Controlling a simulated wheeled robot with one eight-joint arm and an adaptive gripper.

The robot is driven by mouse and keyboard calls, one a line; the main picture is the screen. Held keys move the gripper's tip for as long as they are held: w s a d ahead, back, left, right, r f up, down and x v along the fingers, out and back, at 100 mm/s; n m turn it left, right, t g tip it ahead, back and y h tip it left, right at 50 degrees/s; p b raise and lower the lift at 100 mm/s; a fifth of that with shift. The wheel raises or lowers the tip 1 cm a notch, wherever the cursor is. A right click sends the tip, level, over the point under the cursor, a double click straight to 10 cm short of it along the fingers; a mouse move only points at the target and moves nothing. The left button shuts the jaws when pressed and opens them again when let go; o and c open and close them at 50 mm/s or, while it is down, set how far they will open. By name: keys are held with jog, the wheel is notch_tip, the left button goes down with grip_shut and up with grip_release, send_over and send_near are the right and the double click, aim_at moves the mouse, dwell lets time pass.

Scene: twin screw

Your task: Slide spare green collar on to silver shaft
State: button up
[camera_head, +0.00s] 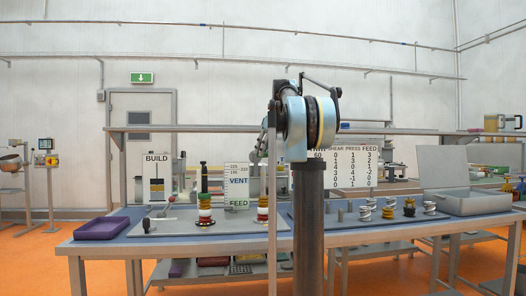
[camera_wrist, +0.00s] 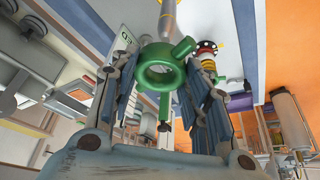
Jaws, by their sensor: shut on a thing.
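In the wrist view, a green collar (camera_wrist: 163,50) with short side stubs sits between the fingers of my gripper (camera_wrist: 162,78). My gripper is shut on it. A silver shaft (camera_wrist: 169,18) shows just beyond the collar at the top of the picture. I cannot tell whether its end is inside the collar or apart from it. In the head view, the collar is not clearly visible, and my own arm covers part of the work area. A stack of red, yellow and white rings (camera_head: 263,208) stands on the bench beside my arm.
A purple tray (camera_head: 102,228) lies at the bench's left.

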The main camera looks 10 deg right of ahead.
jog(key=shift+f, duration=2.75)
jog(key=shift+f, duration=0.2)
jog(key=shift+f, duration=0.15)
jog(key=o, duration=1.3)
jog(key=shift+c, duration=0.2)
jog(key=shift+d, duration=0.1)
jog(key=v, duration=1.2)
